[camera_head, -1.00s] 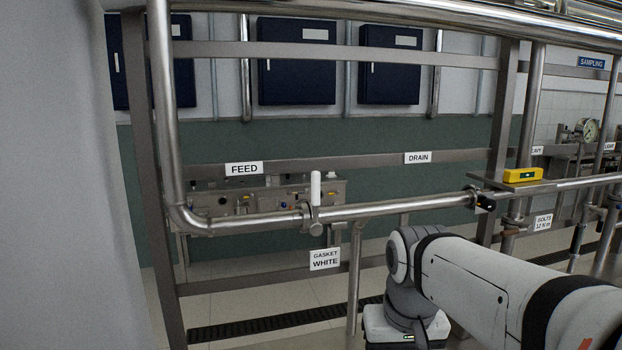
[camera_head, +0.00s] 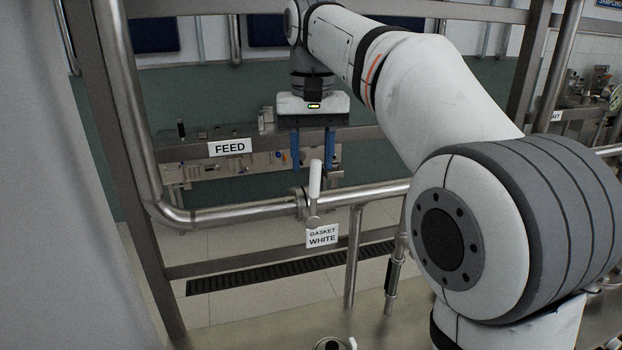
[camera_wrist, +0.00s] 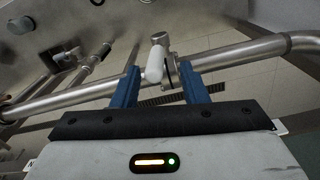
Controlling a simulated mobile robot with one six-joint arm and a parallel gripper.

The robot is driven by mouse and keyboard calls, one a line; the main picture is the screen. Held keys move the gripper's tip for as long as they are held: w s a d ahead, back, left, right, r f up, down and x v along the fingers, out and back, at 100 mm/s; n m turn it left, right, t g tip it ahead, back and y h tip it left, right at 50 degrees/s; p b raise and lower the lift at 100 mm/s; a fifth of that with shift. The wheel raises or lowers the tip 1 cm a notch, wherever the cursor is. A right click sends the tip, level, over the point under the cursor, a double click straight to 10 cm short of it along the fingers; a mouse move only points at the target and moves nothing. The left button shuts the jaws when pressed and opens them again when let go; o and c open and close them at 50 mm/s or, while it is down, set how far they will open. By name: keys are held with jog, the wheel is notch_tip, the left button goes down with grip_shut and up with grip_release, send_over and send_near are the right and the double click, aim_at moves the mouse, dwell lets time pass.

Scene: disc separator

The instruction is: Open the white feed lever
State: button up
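The white feed lever (camera_head: 315,180) stands upright on the valve of the horizontal steel pipe (camera_head: 240,214), above the sign reading GASKET WHITE (camera_head: 322,236). My gripper (camera_head: 313,168) points down, with its blue fingers spread apart, just behind or above the lever in the head view. In the wrist view the white lever (camera_wrist: 155,63) lies between and just beyond the two blue fingertips of my gripper (camera_wrist: 163,80). The gripper is open and appears to hold nothing. Whether a finger touches the lever cannot be told.
A rail with the FEED sign (camera_head: 229,147) runs behind the pipe. A steel upright (camera_head: 124,110) stands at the left, and a support leg (camera_head: 353,258) stands below the pipe. A grated floor drain (camera_head: 270,272) runs beneath.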

send_over(311, 214)
jog(key=w, duration=0.1)
jog(key=shift+d+f, duration=0.1)
jog(key=shift+f, duration=2.6)
jog(key=shift+c, duration=0.6)
grip_shut()
